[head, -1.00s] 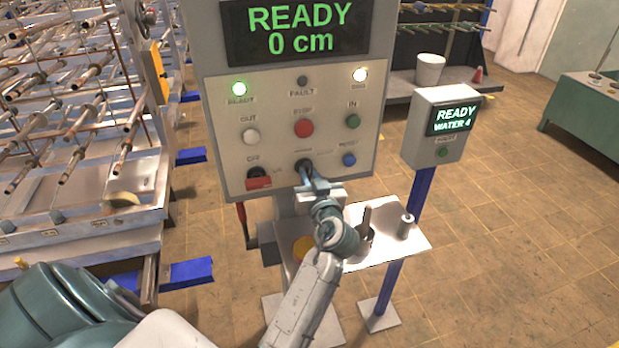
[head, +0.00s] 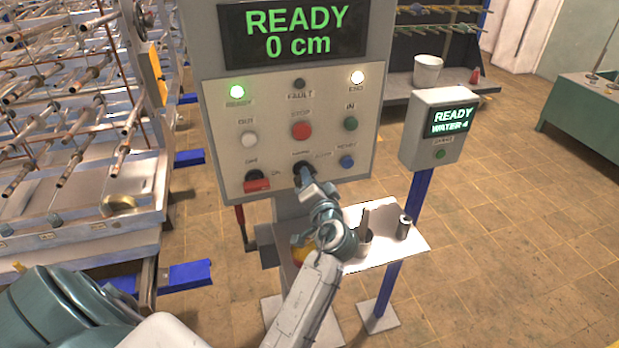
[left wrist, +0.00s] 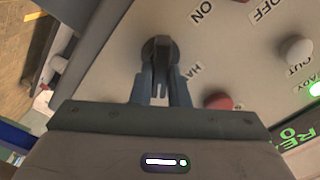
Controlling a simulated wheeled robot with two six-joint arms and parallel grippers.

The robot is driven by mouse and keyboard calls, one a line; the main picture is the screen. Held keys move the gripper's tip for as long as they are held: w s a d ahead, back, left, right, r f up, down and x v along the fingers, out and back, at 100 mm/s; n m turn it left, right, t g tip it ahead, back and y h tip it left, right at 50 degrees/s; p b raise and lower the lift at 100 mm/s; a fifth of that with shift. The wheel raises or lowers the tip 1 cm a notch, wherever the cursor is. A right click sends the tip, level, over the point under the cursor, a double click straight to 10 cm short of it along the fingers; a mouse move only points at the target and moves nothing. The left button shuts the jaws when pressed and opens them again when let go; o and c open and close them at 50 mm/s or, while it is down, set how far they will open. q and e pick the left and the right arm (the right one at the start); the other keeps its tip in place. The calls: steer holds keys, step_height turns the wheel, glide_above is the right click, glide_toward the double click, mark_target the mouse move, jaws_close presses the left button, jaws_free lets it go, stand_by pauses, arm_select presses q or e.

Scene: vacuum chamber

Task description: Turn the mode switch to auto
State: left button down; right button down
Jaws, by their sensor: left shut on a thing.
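The mode switch (head: 302,168) is a black rotary knob low in the middle of the grey control panel (head: 376,100). A label reading HAND sits above it and a smaller label to its right. My left gripper (head: 306,180) is shut on the knob from the front, with its body tilted. In the left wrist view the two bluish fingers (left wrist: 163,85) lie on either side of the dark knob (left wrist: 160,52). The fingers and wrist partly hide the knob, so its exact pointing direction is hard to tell. My right gripper is out of view.
A red switch (head: 257,185) is left of the knob, and a blue button (head: 347,161) is right. A red stop button (head: 301,131) is above. A small shelf (head: 388,250) below holds metal pieces. A second READY box (head: 432,150) stands to the right.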

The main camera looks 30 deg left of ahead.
arm_select(q)
steer(key=shift+m, duration=0.6)
steer(key=c, duration=1.5)
jaws_free()
steer(key=shift+o, duration=0.5)
steer(key=shift+a, duration=0.1)
steer(key=shift+f, duration=0.1)
